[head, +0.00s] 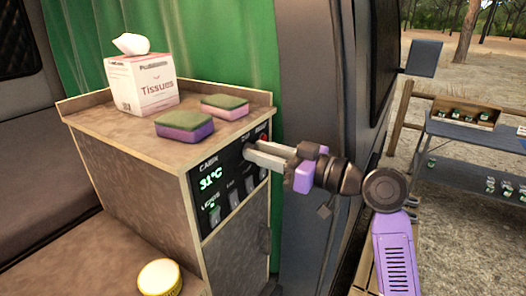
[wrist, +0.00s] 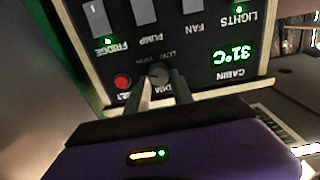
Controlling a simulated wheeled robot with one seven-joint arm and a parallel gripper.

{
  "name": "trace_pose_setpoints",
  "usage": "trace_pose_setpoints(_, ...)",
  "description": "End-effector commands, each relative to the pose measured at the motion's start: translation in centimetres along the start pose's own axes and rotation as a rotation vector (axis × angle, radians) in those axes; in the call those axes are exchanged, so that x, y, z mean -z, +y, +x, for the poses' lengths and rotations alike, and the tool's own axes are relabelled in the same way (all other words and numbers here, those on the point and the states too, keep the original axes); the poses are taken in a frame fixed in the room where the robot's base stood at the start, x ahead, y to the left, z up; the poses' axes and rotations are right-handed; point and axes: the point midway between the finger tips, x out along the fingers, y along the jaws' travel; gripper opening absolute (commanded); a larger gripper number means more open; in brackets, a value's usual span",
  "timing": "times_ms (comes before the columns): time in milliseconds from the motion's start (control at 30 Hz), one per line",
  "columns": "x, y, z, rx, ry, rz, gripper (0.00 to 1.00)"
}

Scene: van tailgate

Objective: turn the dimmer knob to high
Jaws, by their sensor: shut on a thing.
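The dimmer knob (wrist: 158,73) is a small round grey knob on the black control panel (wrist: 215,65), which appears upside down in the wrist view. Small lettering, including LOW and DIM, is around it; I cannot tell which way the knob points. My gripper (wrist: 162,82) is shut on the knob, one finger on each side. In the head view my gripper (head: 250,151) reaches from the right to the upper right of the panel (head: 208,200), and its fingers hide the knob there.
A red button (wrist: 122,82) is close beside the knob. Switches labelled fridge, pump, fan and lights are on the panel, with a green 31°C display (head: 210,179). Two sponges (head: 184,125) and a tissue box (head: 141,83) stand on the cabinet top (head: 125,128). A dark van pillar (head: 312,90) rises behind my gripper.

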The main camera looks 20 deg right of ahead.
Motion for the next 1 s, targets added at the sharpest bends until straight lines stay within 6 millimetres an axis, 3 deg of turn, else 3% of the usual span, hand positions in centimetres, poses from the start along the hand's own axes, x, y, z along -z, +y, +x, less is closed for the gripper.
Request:
trace_pose_setpoints(500, -0.28, -0.24, 0.04, 0.004, 0.0, -0.193, 0.0)
trace_pose_setpoints(867, -0.05, -0.27, 0.04, 0.005, -0.001, -0.202, 0.0)
trace_pose_setpoints(900, -0.05, -0.27, 0.04, 0.005, -0.001, -0.202, 0.34)
trace_pose_setpoints(1000, -0.04, -0.24, 0.03, 0.004, -0.001, -0.202, 0.49)
